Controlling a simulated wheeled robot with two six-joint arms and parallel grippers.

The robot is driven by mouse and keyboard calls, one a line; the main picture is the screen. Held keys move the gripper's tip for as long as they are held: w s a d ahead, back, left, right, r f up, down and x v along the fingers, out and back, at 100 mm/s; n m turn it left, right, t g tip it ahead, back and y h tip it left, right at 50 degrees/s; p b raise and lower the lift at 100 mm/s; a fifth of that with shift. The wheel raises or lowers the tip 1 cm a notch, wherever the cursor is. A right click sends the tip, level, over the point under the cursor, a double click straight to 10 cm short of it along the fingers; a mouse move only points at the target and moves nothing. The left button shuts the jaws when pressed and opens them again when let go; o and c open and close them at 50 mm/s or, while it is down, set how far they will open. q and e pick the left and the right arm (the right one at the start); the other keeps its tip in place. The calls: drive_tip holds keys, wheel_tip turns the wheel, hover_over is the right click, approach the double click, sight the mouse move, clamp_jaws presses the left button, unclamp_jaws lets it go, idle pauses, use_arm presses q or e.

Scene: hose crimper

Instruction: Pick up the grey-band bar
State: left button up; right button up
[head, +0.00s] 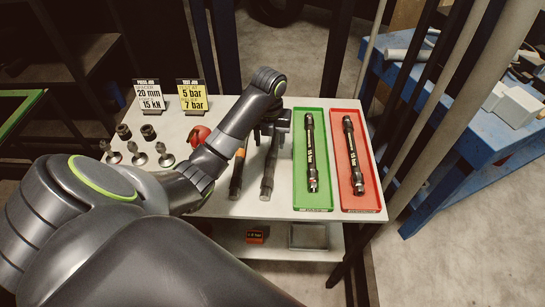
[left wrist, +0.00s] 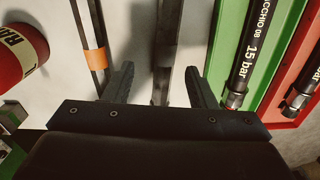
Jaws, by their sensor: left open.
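The dark bar that I take for the grey-band bar (head: 268,174) lies lengthwise on the white table. In the left wrist view this bar (left wrist: 168,60) runs between the two fingers of my left gripper (left wrist: 162,88), with gaps on both sides. A separate grey band is hard to make out. My left gripper (head: 272,124) is open over the bar's far part and hides it in the head view. A similar bar with an orange band (head: 237,170) lies just left; it also shows in the left wrist view (left wrist: 93,52), outside the left finger. My right gripper is not in view.
A green tray (head: 313,201) and a red tray (head: 362,203), each holding a black hose, lie close on the right. A red round object (head: 197,135), metal fittings (head: 138,155) and two sign cards (head: 192,96) stand left.

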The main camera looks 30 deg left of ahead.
sight(273, 152)
use_arm(q)
drive_tip(key=f, duration=0.4)
drive_tip(key=shift+w+d+f, duration=0.25)
drive_tip(key=shift+d, duration=0.1)
drive_tip(key=shift+f, duration=0.5)
clamp_jaws()
